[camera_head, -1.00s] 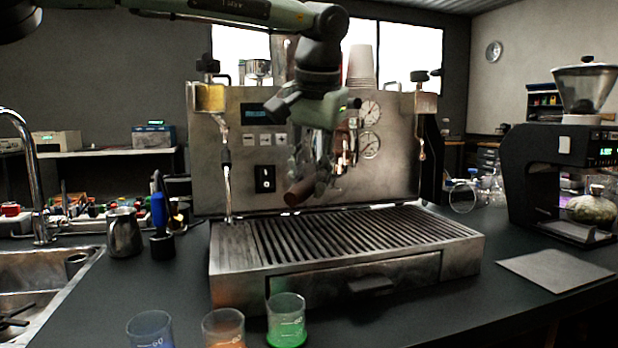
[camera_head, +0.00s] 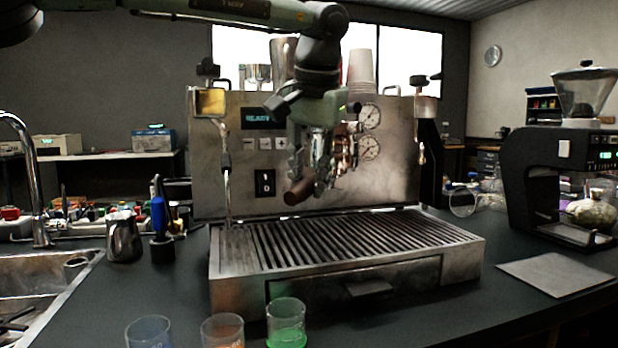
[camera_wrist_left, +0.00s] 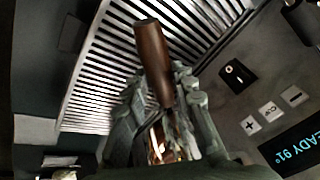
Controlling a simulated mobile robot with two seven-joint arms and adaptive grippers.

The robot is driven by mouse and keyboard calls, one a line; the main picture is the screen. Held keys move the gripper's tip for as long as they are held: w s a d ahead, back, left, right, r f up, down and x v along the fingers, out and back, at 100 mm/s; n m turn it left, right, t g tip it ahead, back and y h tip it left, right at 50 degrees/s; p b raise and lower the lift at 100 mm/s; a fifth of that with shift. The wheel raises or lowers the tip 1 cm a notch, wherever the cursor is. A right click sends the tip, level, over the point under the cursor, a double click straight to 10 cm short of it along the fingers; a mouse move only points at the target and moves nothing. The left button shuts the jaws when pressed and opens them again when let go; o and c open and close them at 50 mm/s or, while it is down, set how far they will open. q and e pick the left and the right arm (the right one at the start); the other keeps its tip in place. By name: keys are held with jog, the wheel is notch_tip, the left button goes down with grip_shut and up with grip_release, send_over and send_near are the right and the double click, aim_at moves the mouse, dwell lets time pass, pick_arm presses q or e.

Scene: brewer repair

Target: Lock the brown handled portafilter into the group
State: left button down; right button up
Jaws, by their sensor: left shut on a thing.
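The brown handle of the portafilter (camera_head: 296,193) sticks out below and left of my left gripper (camera_head: 313,180), in front of the espresso machine (camera_head: 225,170). In the left wrist view the brown handle (camera_wrist_left: 153,60) points up the picture, out from between the fingers of my left gripper (camera_wrist_left: 160,112). The gripper is shut on the portafilter, above the drip tray. The portafilter's head and the group (camera_head: 345,145) are mostly hidden behind the gripper, so I cannot tell how the two meet. My right gripper is not in view.
The slatted drip tray (camera_head: 370,240) lies below the gripper. Three beakers, including a green one (camera_head: 286,322), stand at the front. A steel pitcher (camera_head: 123,238) and a blue-handled tool (camera_head: 159,215) stand left. A grinder (camera_head: 545,165) stands right.

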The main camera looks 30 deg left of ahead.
pick_arm(q)
jog(key=shift+r, duration=0.15)
jog(key=shift+r, duration=0.2)
dwell(0.4)
jog(key=shift+d, duration=0.1)
dwell(0.4)
